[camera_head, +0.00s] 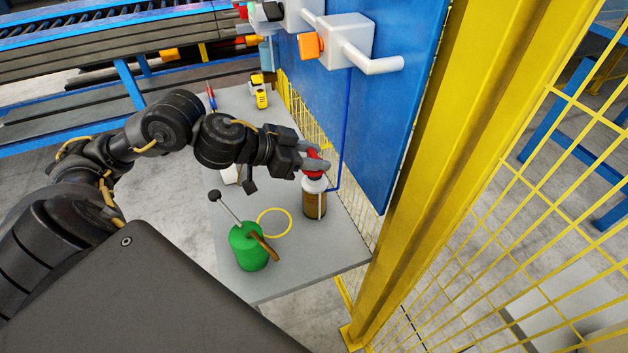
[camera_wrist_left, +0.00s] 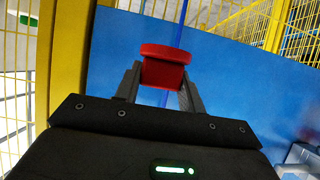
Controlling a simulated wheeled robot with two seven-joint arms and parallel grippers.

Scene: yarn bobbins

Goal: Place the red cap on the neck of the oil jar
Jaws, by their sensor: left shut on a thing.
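My left gripper (camera_head: 315,160) is shut on the red cap (camera_head: 313,170). In the left wrist view the red cap (camera_wrist_left: 165,66) sits between the two fingers, its wider rim toward the top of the picture. In the head view the cap shows right at the white neck of the oil jar (camera_head: 314,204), a brown jar standing upright on the grey table. I cannot tell whether the cap touches the neck or is just above it. The jar does not show in the left wrist view. My right gripper is not in view.
A green oil can (camera_head: 248,248) with a black-knobbed rod stands at the table's front left. A yellow ring (camera_head: 274,222) is on the grey table (camera_head: 290,275). A blue panel (camera_head: 375,110) and yellow mesh fence stand close on the right.

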